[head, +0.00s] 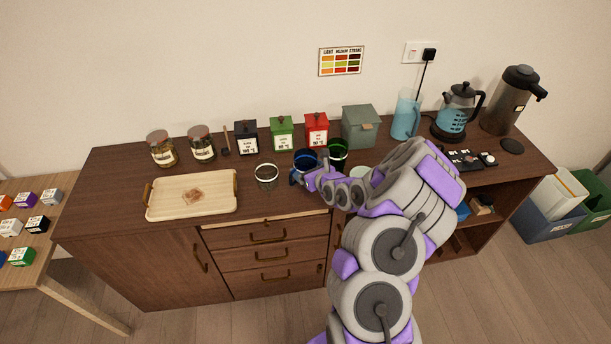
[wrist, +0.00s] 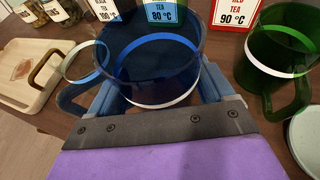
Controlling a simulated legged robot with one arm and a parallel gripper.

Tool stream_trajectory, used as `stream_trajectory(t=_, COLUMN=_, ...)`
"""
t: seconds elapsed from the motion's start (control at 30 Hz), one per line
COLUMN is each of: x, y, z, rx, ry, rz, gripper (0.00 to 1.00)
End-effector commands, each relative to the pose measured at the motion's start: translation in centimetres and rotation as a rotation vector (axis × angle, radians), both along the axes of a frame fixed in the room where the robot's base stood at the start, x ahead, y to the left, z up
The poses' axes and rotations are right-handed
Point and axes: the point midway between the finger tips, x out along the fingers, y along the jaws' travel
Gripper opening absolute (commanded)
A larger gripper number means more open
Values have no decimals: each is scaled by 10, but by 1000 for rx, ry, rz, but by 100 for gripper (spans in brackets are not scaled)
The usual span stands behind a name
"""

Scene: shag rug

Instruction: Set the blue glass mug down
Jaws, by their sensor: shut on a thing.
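The blue glass mug (head: 306,157) is at the middle of the wooden sideboard top, in front of the red and green tea tins. In the wrist view the dark blue mug (wrist: 150,55) has a white band and looks upright, with its handle to the left. My gripper (head: 303,174) is shut on the mug, its blue fingers on either side of the mug's body in the wrist view (wrist: 160,92). I cannot tell whether the mug's base touches the sideboard; the gripper hides it.
A clear glass mug (head: 266,177) stands close left and a green glass mug (head: 337,151) close right. A wooden tray (head: 215,204) lies further left. Tins (head: 282,135) line the back. A pale round dish (wrist: 306,138) is at right. Bare sideboard shows in front of the clear mug.

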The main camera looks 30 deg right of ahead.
Motion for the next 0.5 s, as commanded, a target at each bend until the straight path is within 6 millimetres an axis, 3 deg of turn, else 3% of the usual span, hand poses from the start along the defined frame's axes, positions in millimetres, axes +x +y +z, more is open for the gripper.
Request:
stream_trajectory(t=0.3, x=20, y=-5, z=-2, rx=-3, ry=-1, rz=1, gripper=41)
stream_trajectory(t=0.5, x=20, y=-5, z=-32, rx=0, ry=0, rz=0, gripper=41)
